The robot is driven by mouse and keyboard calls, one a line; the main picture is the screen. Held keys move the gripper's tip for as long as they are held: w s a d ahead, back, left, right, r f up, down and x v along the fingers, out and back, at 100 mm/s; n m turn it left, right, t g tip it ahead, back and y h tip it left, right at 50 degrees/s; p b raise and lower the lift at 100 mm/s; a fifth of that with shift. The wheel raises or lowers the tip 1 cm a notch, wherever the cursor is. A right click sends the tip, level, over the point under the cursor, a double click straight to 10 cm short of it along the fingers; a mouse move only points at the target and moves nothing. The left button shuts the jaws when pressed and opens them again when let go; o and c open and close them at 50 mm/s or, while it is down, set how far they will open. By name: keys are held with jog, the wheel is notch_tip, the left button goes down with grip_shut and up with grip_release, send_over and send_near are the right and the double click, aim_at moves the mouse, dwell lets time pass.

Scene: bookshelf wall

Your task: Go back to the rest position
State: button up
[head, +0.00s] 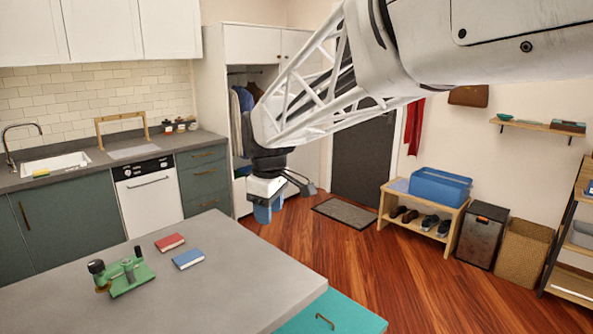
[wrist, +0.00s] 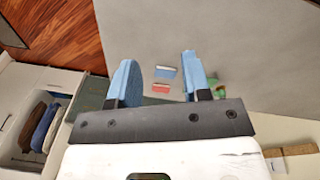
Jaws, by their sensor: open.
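My gripper (head: 266,211) hangs in the air beyond the far edge of the grey table (head: 235,268) in the head view, pointing down. In the wrist view its two blue fingers (wrist: 159,62) stand wide apart with nothing between them held. A red book (head: 170,242) and a blue book (head: 188,259) lie flat on the table, well apart from the gripper. They also show small in the wrist view, the blue one (wrist: 166,72) above the red one (wrist: 161,88).
A green stand (head: 128,279) with dark upright parts is on the table left of the books. A shoe bench (head: 423,233) with a blue bin (head: 440,187) stands by the wall.

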jog(key=s+d+m, duration=0.6)
jog(key=s+d, duration=0.7)
jog(key=d, duration=0.2)
jog(key=s+d+f+m, duration=0.3)
jog(key=s+d+f, duration=0.1)
jog(key=s, duration=0.4)
jog(key=s+d+f+m+t, duration=0.1)
jog(key=s+d+f+m, duration=0.3)
jog(key=s, duration=0.5)
jog(key=shift+d+m+h, duration=0.3)
jog(key=shift+d, duration=0.55)
